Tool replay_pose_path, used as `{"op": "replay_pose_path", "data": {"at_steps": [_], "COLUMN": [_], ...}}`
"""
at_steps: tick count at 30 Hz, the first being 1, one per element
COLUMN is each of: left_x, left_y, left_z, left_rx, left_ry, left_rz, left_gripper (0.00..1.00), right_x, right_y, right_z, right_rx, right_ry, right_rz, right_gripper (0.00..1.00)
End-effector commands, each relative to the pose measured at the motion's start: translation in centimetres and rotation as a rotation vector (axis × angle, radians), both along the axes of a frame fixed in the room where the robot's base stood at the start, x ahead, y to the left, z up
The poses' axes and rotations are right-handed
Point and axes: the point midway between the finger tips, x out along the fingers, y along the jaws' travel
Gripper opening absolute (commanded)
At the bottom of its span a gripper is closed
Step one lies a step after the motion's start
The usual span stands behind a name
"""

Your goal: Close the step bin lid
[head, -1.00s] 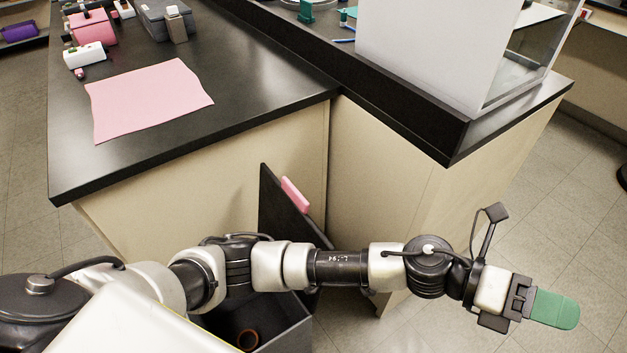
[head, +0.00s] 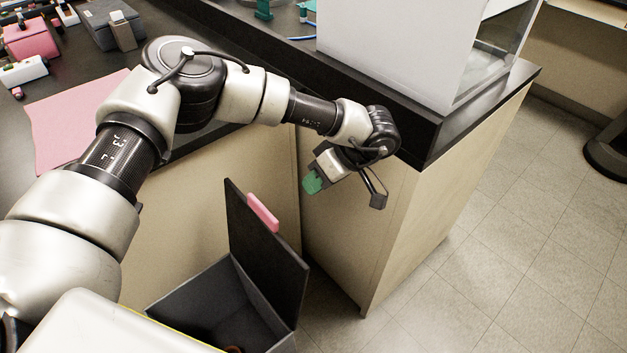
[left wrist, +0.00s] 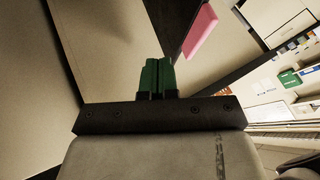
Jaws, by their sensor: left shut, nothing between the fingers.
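The step bin (head: 190,302) is a dark grey open box at the bottom of the head view, on the floor beside the cabinets. Its black lid (head: 268,262) stands upright and open, with a pink tab (head: 263,213) on its upper edge. My left gripper (head: 311,186) has green fingers and is shut and empty. It is to the right of the lid's top and above it, apart from it, in front of the cabinet side. In the left wrist view, the green fingertips (left wrist: 158,66) are together, and the pink tab (left wrist: 200,33) shows to their upper right. My right gripper is not in view.
A black-topped counter with a pink sheet (head: 70,125) is at the left. Another bench with a white boxy enclosure (head: 390,50) is at the back, its cabinet side (head: 375,220) close behind my left gripper. Open tiled floor (head: 500,250) lies to the right.

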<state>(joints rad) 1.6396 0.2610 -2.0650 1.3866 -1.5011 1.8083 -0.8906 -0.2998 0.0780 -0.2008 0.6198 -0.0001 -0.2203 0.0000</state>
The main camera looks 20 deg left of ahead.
Motion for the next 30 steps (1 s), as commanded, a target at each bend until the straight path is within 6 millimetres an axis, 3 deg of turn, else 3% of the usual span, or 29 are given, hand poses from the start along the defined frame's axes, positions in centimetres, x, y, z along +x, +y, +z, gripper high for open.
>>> {"op": "replay_pose_path", "data": {"at_steps": [9,18,30], "left_x": [-1.7,-4.6,-5.0], "left_y": [4.1,5.8,5.9], "left_z": [-5.3,-4.4,-4.5], "left_rx": [-0.001,-0.003,-0.003], "left_ry": [0.004,0.001,0.001], "left_rz": [0.002,0.001,0.002], "left_gripper": [0.0,0.0,0.0], "right_x": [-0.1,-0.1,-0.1], "right_y": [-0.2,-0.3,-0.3], "right_z": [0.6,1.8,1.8], "right_rx": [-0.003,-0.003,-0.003], "right_ry": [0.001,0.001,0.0], "right_rz": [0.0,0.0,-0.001], "right_gripper": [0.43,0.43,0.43]}}
